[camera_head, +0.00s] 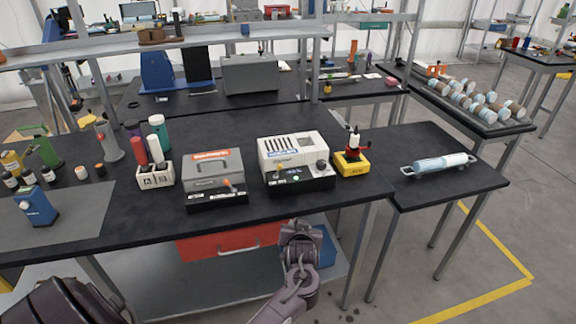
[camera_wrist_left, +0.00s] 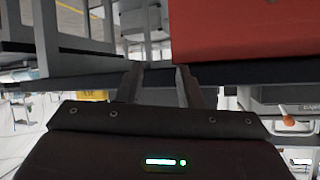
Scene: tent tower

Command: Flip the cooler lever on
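A white vented box (camera_head: 290,150) with a black front panel stands near the front edge of the dark workbench. It has a dark round knob and a small green light, and a small yellowish mark that may be a lever tip. Left of it, a grey box (camera_head: 211,170) has an orange-tipped lever (camera_head: 228,184); the tip also shows in the left wrist view (camera_wrist_left: 285,112). The labels are too small to read, so I cannot tell which is the cooler. My left gripper (camera_head: 300,228) is open and empty before the bench edge, below both boxes. My right gripper is out of view.
A red drawer (camera_head: 230,244) hangs under the bench, left of my gripper; it fills the upper right of the left wrist view (camera_wrist_left: 245,30). A yellow-based device (camera_head: 352,162) stands right of the white box. A bottle rack (camera_head: 155,176) stands left of the grey box.

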